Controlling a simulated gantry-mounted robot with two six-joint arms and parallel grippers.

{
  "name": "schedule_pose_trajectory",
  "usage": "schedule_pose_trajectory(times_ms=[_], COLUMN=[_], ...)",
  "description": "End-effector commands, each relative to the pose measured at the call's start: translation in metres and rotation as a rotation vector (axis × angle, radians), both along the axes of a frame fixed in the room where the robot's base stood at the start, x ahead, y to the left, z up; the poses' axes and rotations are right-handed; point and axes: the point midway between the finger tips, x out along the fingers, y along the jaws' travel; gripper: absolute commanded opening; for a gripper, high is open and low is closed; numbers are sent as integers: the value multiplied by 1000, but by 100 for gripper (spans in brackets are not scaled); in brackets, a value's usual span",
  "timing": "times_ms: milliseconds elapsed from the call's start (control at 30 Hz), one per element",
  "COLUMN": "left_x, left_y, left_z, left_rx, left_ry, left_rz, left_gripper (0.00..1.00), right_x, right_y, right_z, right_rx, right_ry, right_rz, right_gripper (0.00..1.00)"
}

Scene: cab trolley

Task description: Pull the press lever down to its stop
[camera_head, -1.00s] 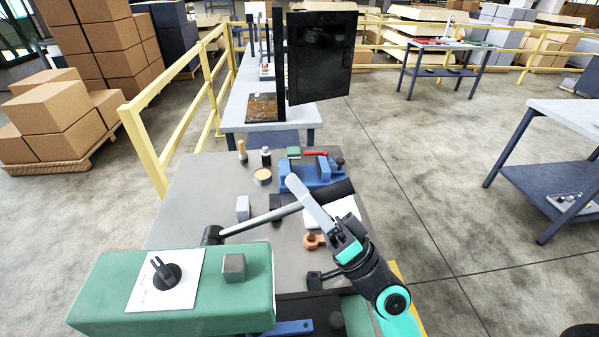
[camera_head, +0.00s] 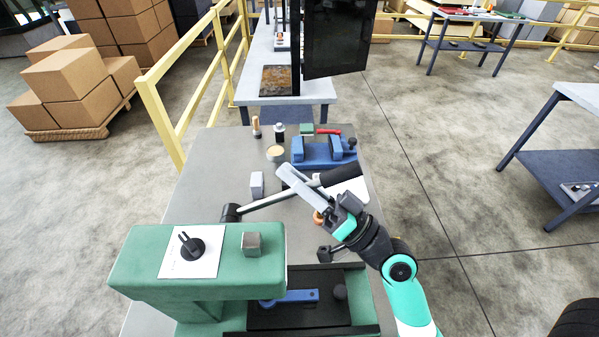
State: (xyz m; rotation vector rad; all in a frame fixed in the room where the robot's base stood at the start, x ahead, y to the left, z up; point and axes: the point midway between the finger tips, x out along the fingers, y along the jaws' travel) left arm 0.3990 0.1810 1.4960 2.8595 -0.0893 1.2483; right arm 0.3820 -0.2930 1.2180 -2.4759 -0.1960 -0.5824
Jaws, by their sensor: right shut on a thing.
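The press is a green machine (camera_head: 140,265) at the front left of the table, with a dark bed below its head. Its lever (camera_head: 270,202) is a pale metal rod running from a black pivot at the press head up and right to a thick black grip (camera_head: 341,174). The lever slants upward to the right in the picture. My right gripper (camera_head: 297,182) is shut on the lever, its pale fingers crossing the rod just beside the black grip. The fingers partly hide the rod there. My left gripper is out of view.
A blue vise (camera_head: 318,153) stands behind the lever. A round tin (camera_head: 276,153), a small grey block (camera_head: 257,186) and an orange part lie nearby on the grey table (camera_head: 200,185). A small metal cube (camera_head: 251,244) sits on the press head. A yellow railing (camera_head: 160,115) stands behind left.

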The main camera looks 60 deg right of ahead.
Motion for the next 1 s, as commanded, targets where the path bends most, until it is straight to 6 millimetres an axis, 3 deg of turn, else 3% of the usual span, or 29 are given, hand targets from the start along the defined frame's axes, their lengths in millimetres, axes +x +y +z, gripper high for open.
schedule_pose_trajectory(times_ms=[167, 800, 1000], left_x=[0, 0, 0], left_y=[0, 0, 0], left_z=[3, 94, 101], left_rx=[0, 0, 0], left_ry=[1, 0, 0], left_rz=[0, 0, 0], left_gripper=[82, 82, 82], right_x=[2, 23, 26], right_y=[-2, 13, 14], right_z=[-2, 31, 29], right_rx=[1, -139, -160], right_ry=[14, 229, 261], right_rz=[-4, -2, -2], right_gripper=[0, 0, 0])
